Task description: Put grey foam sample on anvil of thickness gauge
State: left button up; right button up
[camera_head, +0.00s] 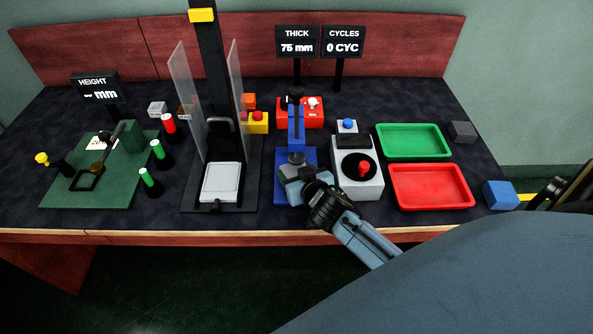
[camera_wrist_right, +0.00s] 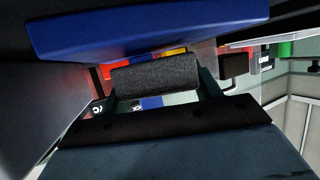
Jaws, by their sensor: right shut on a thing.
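The thickness gauge is a blue stand (camera_head: 296,133) at the middle of the bench, with a blue base. My right gripper (camera_head: 303,184) reaches in from the lower right and is shut on the grey foam sample (camera_head: 290,172) over the front of this base. The sample shows in the right wrist view (camera_wrist_right: 155,75) as a dark, rough block between the fingers. A blue part of the gauge (camera_wrist_right: 150,28) lies close above it there. My left gripper is not in view.
A white box with a red knob (camera_head: 363,172) stands close right of the gauge. Green (camera_head: 414,126) and red trays (camera_head: 444,171) lie farther right, near a dark grey cube (camera_head: 463,131) and a blue cube (camera_head: 500,195). A tall clear-sided press (camera_head: 240,145) stands left. The thickness display (camera_head: 297,46) reads 75 mm.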

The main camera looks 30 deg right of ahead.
jog(key=o, duration=0.9)
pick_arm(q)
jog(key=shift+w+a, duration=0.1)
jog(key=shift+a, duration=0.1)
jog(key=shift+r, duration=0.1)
pick_arm(e)
jog(key=shift+r, duration=0.1)
jog(key=shift+r+p, duration=0.3)
jog(key=shift+p, duration=0.05)
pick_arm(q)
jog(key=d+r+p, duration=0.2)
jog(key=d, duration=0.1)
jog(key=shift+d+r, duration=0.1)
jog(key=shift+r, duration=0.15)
pick_arm(e)
jog(key=v, duration=1.2)
jog(key=shift+r, duration=0.25)
